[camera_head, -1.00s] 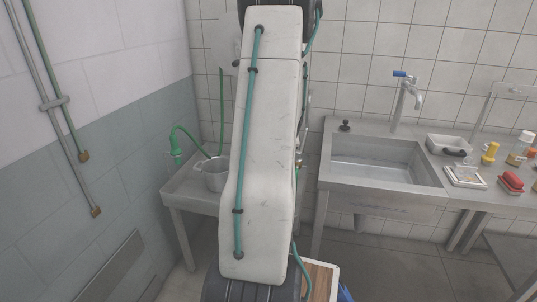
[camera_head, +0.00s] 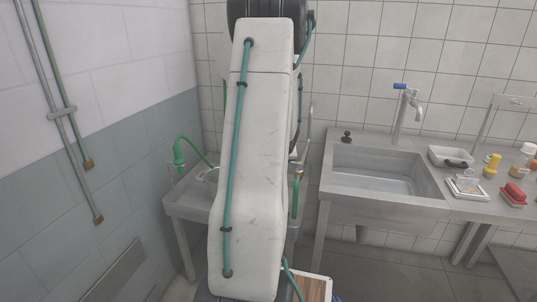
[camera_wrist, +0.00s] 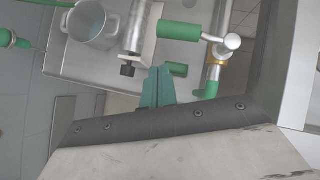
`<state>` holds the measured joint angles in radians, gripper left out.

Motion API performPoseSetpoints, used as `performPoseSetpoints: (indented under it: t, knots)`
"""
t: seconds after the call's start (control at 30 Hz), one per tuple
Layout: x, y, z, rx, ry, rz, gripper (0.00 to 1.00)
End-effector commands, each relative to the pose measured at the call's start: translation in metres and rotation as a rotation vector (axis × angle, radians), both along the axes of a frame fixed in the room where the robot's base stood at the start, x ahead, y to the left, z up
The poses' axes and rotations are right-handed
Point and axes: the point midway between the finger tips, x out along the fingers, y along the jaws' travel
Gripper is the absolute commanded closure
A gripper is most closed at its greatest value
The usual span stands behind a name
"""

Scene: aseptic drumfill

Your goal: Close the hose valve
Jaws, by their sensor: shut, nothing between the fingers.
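The hose valve shows in the wrist view as a metal fitting (camera_wrist: 231,43) with a green grip (camera_wrist: 180,31), a brass ring and a green hose (camera_wrist: 211,89) below. In the head view the green hose (camera_head: 296,199) hangs just right of my arm, and the fitting above it is partly hidden. My gripper (camera_wrist: 159,76) is shut and empty. In the wrist view its teal fingertips are beside a short green piece (camera_wrist: 178,70); I cannot tell whether they touch. My gripper is hidden behind my arm in the head view.
A metal pot (camera_wrist: 92,22) stands on the steel drain table (camera_head: 188,211). A metal cylinder with a black knob (camera_wrist: 127,70) is close left of my fingers. Right is a sink (camera_head: 385,185) with a tap (camera_head: 403,112) and a counter holding small items.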

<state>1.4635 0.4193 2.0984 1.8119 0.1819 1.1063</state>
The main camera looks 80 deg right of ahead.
Motion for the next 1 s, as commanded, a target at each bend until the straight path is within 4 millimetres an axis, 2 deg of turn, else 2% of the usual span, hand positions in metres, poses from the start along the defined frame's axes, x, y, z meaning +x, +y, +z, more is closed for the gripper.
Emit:
performPoseSetpoints:
  t: [0.5,0.7,1.0]
  knots:
    - [-0.001,0.051,0.062,-0.004,0.001,0.001,1.0]
    - [-0.001,0.061,0.075,-0.001,0.0,-0.001,1.0]
    - [-0.001,0.064,0.078,0.0,0.001,-0.001,1.0]
